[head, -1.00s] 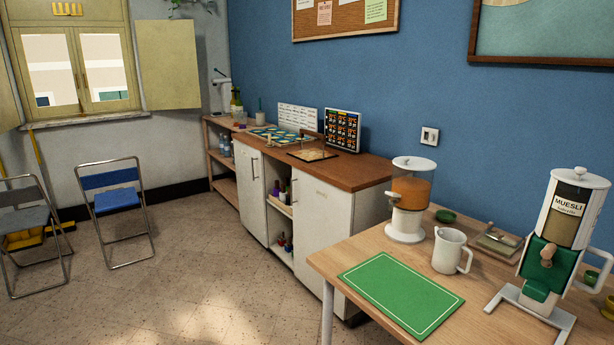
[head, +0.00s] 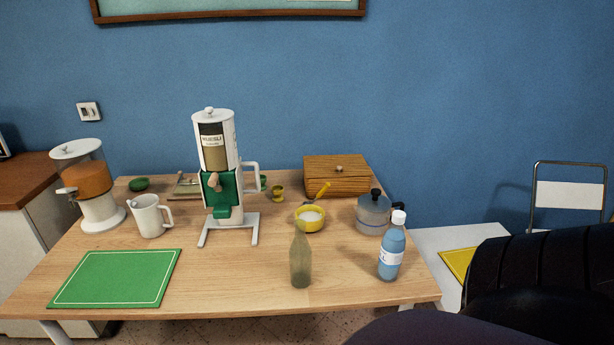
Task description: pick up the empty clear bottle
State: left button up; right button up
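The clear bottle (head: 300,262) stands upright near the front edge of the wooden table, right of centre. It is see-through with a greenish-grey tint, has a narrow neck and looks empty. A blue bottle (head: 390,254) with a white cap and a white label stands to its right. Neither of my grippers is in view. A dark, rounded shape fills the lower right corner, and I cannot tell what it is.
Behind the clear bottle stand a yellow bowl (head: 310,220), a lidded pot (head: 373,214) and a wooden bread box (head: 337,176). The muesli dispenser (head: 216,165) is to the left. A green mat (head: 117,278) lies at front left. Bare table (head: 232,283) lies between mat and bottle.

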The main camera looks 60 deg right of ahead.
aim_at(301, 252)
jog(key=z, duration=1.6)
